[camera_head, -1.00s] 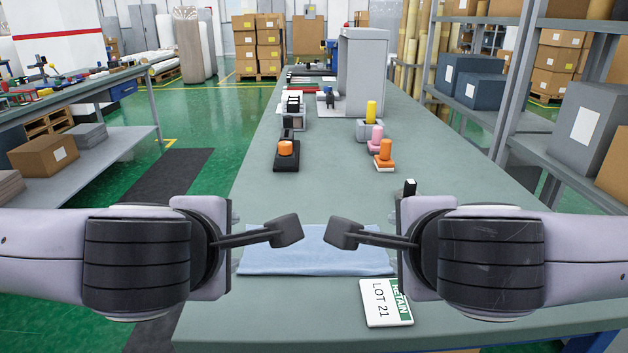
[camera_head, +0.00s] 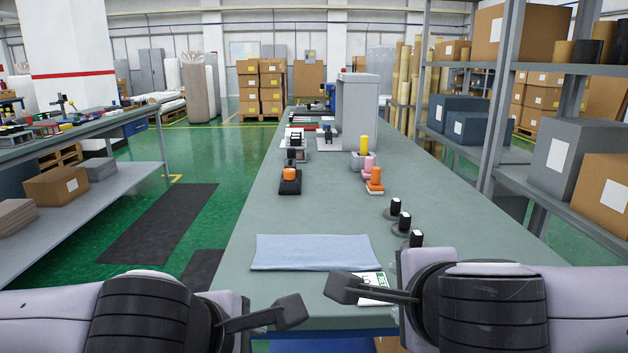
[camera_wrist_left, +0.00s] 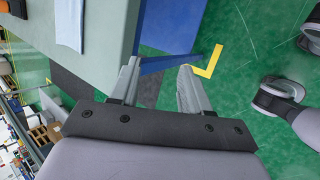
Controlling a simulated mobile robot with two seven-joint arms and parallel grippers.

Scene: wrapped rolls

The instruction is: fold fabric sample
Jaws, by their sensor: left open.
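A light blue fabric piece (camera_head: 315,252) lies flat near the front of the grey-green table (camera_head: 275,213) in the head view, as a neat rectangle. A corner of the fabric also shows in the left wrist view (camera_wrist_left: 68,22). My left gripper (camera_head: 290,312) is at the table's front edge, nearer to me than the fabric and apart from it. In the left wrist view its fingers (camera_wrist_left: 160,72) are spread with nothing between them. My right gripper (camera_head: 345,288) is seen side-on near a white and green label card (camera_head: 374,281), which it partly hides; its jaw gap does not show.
Several black-topped pieces (camera_head: 403,222) stand along the table's right side. Orange (camera_head: 375,174), pink and yellow items stand farther back, with a black-based orange item (camera_head: 289,177) at left. A shelf rack (camera_head: 490,130) borders the right. The table's middle is clear.

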